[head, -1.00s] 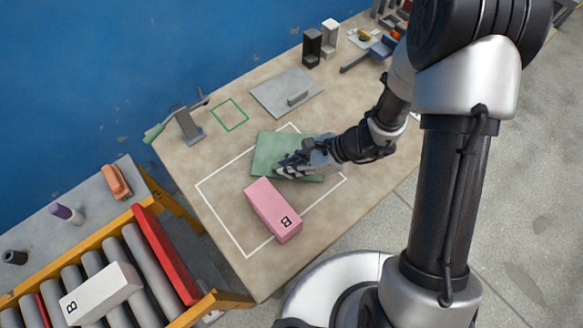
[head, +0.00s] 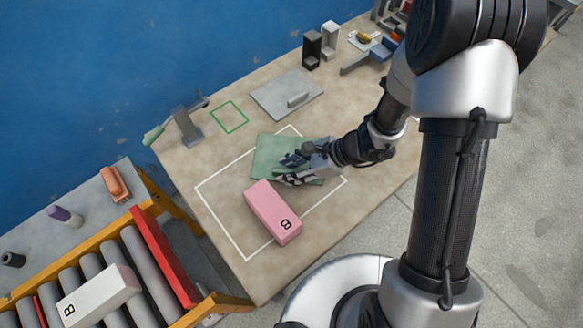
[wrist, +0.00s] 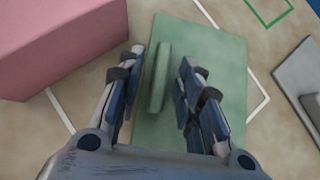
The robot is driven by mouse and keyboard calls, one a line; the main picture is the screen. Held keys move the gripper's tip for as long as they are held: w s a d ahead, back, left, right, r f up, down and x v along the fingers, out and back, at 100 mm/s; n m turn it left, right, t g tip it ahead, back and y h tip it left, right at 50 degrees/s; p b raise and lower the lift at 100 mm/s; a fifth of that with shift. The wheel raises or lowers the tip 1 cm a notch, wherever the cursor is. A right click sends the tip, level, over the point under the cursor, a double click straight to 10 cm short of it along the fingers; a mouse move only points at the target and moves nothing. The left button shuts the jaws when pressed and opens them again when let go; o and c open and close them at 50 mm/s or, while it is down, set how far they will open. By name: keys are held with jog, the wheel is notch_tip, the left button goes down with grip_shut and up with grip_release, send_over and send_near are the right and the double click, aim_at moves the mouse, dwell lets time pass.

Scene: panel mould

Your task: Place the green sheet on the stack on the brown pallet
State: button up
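The green sheet (head: 268,147) lies flat on the table inside the white outline. In the wrist view the sheet (wrist: 215,60) has a raised green bar handle (wrist: 159,80) on it. My gripper (head: 284,170) is over the sheet, pointing down at it. In the wrist view my gripper (wrist: 163,60) is open, with one finger on each side of the handle and a gap visible to the right finger. In the head view the gripper covers part of the sheet. No brown pallet or stack shows in these views.
A pink block (head: 273,212) marked B lies beside the sheet, close to my gripper. A grey plate with a handle (head: 287,95), a green outlined square (head: 229,116) and a grey stand (head: 188,127) lie farther back. A roller conveyor (head: 110,290) is at lower left.

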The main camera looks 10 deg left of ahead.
jog(key=shift+d+r+p, duration=0.2)
jog(key=shift+r+p, duration=0.15)
jog(key=shift+r, duration=0.15)
jog(key=p+v, duration=0.4)
jog(key=v, duration=0.7)
jog(key=shift+d, duration=0.15)
jog(key=s+d+r+n+h, duration=0.2)
jog(key=s+r+n, duration=0.1)
jog(key=r, duration=0.3)
jog(key=s+d+r+n+t+h, duration=0.1)
jog(key=s+d+r+n, duration=0.1)
jog(key=r+n, duration=0.3)
jog(key=s+d+r+n+h, duration=0.2)
jog(key=r+n, duration=0.3)
jog(key=r, duration=0.3)
jog(key=shift+s+d+r+t+h, duration=0.2)
jog(key=shift+s+t+h, duration=0.15)
jog(key=shift+s, duration=0.55)
jog(key=shift+o, duration=0.4)
jog(key=s+d+r+n+t+h, duration=0.3)
jog(key=s+d+r+n, duration=0.1)
jog(key=d+r, duration=0.1)
jog(key=shift+s+d+r, duration=0.25)
jog(key=shift+s+d, duration=0.05)
jog(key=shift+d, duration=0.4)
jog(key=shift+a, duration=0.2)
